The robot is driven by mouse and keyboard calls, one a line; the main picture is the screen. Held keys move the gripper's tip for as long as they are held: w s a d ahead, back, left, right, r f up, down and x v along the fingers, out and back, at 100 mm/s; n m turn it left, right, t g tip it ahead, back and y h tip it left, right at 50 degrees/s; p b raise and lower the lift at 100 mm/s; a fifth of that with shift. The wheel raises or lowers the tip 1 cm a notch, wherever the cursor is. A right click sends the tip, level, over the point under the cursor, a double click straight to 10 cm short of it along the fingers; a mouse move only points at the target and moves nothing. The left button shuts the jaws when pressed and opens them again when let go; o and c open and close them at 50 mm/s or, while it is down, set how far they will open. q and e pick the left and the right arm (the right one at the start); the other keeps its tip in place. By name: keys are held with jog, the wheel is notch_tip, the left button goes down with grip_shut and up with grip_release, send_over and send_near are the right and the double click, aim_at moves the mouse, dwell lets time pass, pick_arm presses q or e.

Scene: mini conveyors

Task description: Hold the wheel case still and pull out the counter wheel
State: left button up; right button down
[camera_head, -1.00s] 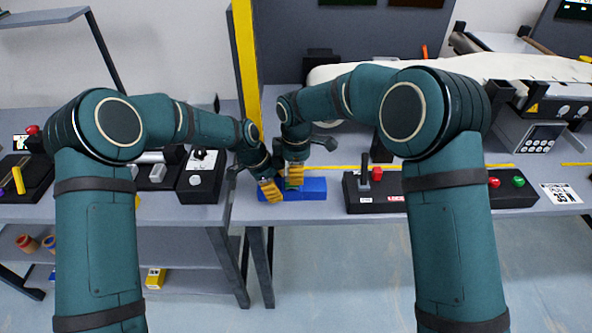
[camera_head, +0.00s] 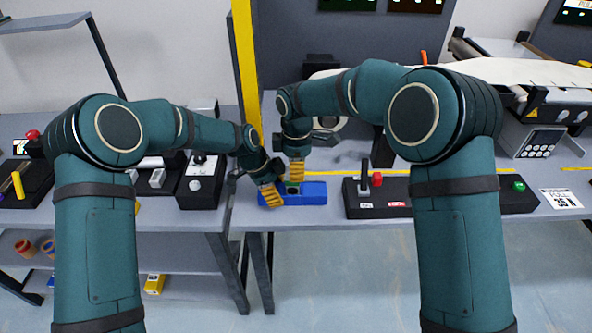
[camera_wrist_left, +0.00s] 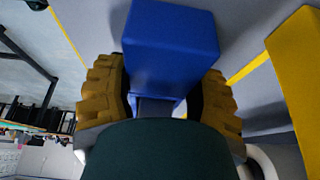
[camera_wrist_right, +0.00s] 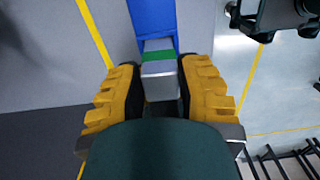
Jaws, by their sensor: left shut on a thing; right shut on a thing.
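The blue wheel case (camera_head: 314,192) lies on the table near its front edge; it also fills the upper middle of the left wrist view (camera_wrist_left: 170,45). My left gripper (camera_head: 271,196) is shut on the left end of the case. My right gripper (camera_head: 296,172) is over the case, pointing down. In the right wrist view its fingers (camera_wrist_right: 160,90) are shut on a silver-grey block with a green band, which appears to be the counter wheel (camera_wrist_right: 159,68). The wheel's far end meets the blue case (camera_wrist_right: 153,18); how deep it sits inside is hidden.
A black control box (camera_head: 385,205) with a lever and a red button stands just right of the case. Another box (camera_head: 203,182) stands left of my left gripper. A yellow post (camera_head: 246,70) rises behind the grippers. A gap separates the two tables.

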pick_arm(q)
jog(key=shift+s+a+f, duration=0.15)
jog(key=shift+f, duration=0.05)
pick_arm(e)
jog(key=shift+a+r, duration=0.15)
jog(key=shift+r, duration=1.6)
pick_arm(q)
jog(key=o, duration=1.4)
jog(key=shift+r, duration=0.1)
notch_tip(320, 180, up, 10)
jog(key=p, duration=0.7)
pick_arm(e)
notch_tip(320, 180, up, 7)
jog(key=shift+r, duration=0.15)
